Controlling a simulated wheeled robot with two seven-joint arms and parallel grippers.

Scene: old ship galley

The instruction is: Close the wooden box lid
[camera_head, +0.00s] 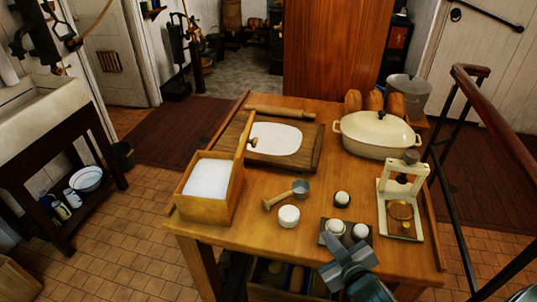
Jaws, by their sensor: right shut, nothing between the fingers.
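The wooden box (203,215) stands at the left front of the wooden table and is filled with something white (208,178). Its lid (241,150) is open, standing up steeply along the box's right side, with a round knob (253,142) facing right. My right gripper (338,262) is at the table's front edge, shut and empty, well to the right of the box and apart from it. My left gripper is not in view.
A board with white dough (273,138) lies behind the lid. A cream pot (376,135) and a press (402,195) stand on the right.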

